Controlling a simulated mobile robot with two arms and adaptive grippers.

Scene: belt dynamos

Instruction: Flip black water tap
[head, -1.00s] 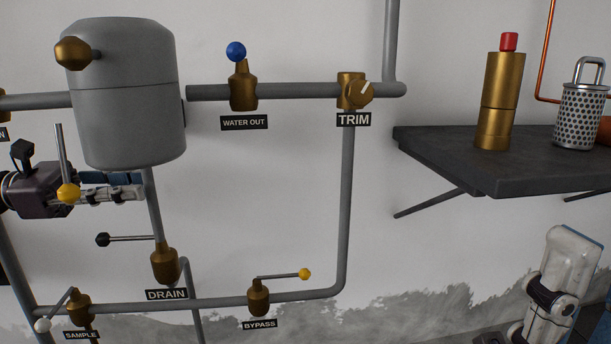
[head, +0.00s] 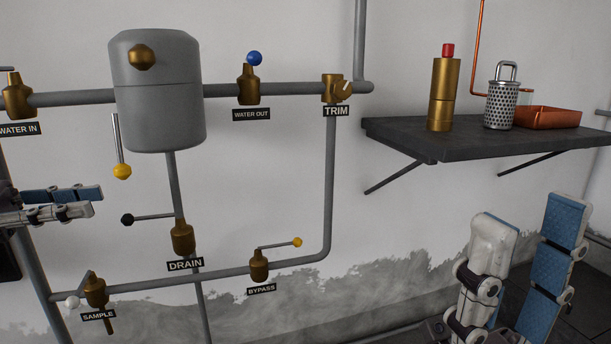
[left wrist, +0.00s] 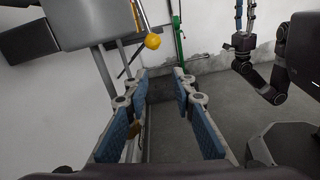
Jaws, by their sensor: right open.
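The black tap is a lever with a black knob (head: 127,220) on the brass DRAIN valve (head: 183,238), below the grey tank. Its lever points left, roughly level. My left gripper (head: 95,201) is left of and slightly above the black knob in the head view, apart from it. In the left wrist view the left gripper (left wrist: 160,82) has its blue-padded fingers spread with nothing between them. I cannot clearly make out the black knob there. My right gripper (head: 531,212) is open and empty at the lower right, below the shelf.
A yellow-knobbed lever (head: 122,171) hangs beside the grey tank (head: 165,110), just above the black knob. BYPASS (head: 259,266) and SAMPLE (head: 95,290) valves sit on the lower pipe. A dark shelf (head: 390,133) holds a brass cylinder (head: 444,95), a perforated canister (head: 501,105) and a copper tray (head: 548,118).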

